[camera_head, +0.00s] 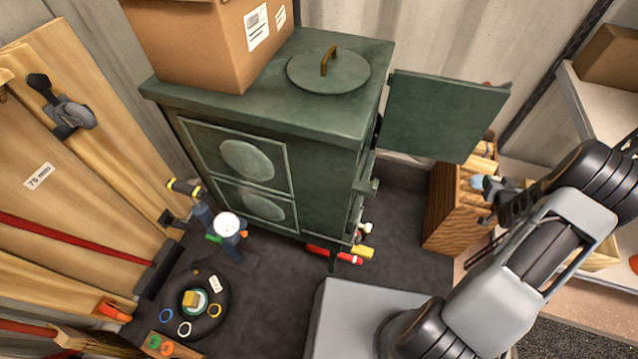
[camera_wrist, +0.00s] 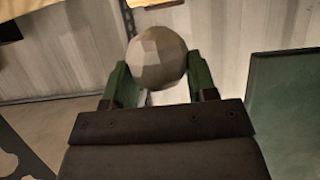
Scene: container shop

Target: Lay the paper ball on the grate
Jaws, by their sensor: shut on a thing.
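The paper ball (camera_wrist: 158,57) is pale grey and faceted. In the wrist view it sits between the green fingers of my gripper (camera_wrist: 160,76), which is shut on it. In the head view my gripper (camera_head: 484,192) is right of the green stove (camera_head: 310,185), below its open door (camera_head: 445,115) and in front of a wooden box. The ball cannot be made out clearly there. The stove's opening is on its right side and seen edge-on, so its inside and any grate are hidden. The door's edge also shows at the right of the wrist view (camera_wrist: 285,110).
A cardboard box (camera_head: 215,40) and a round lid (camera_head: 328,70) are on the stove top. The wooden box (camera_head: 450,210) stands close to my gripper. Red and yellow items (camera_head: 335,255) lie by the stove's foot. Shelves (camera_head: 605,110) line the right; boards lean at left.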

